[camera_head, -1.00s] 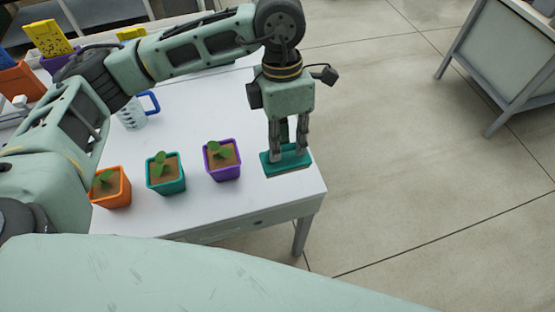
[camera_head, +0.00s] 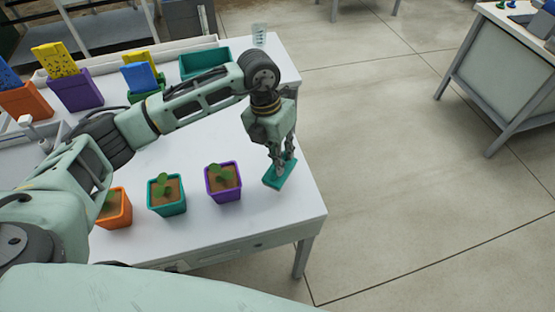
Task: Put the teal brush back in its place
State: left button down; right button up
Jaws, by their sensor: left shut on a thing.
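The teal brush (camera_head: 279,176) is a small flat block, tilted, near the right edge of the white table. My left gripper (camera_head: 280,164) is shut on it from above. The brush seems to be held a little above the table top, though the gap is hard to judge. At the back of the table is an empty-looking teal bin (camera_head: 203,62). My right gripper does not show.
An orange pot (camera_head: 116,210), a teal pot (camera_head: 166,196) and a purple pot (camera_head: 223,182) with seedlings stand along the front of the white table (camera_head: 215,226). Orange, purple (camera_head: 77,91) and green bins with sponge-like blocks stand at the back left. A clear beaker (camera_head: 259,35) stands at the far corner.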

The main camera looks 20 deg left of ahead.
pick_arm(q)
jog(key=shift+w+a+f, duration=0.4)
jog(key=shift+w+f, duration=0.1)
jog(key=shift+w, duration=0.25)
jog(key=shift+f, duration=0.2)
notch_tip(320, 180, down, 3)
jog(key=shift+f+p, duration=0.1)
jog(key=shift+p, duration=0.65)
jog(key=shift+f, duration=0.25)
jog(key=shift+f, duration=0.1)
jog(key=c, duration=2.3)
grip_release()
jog(key=shift+f, duration=0.1)
jog(key=o, duration=0.5)
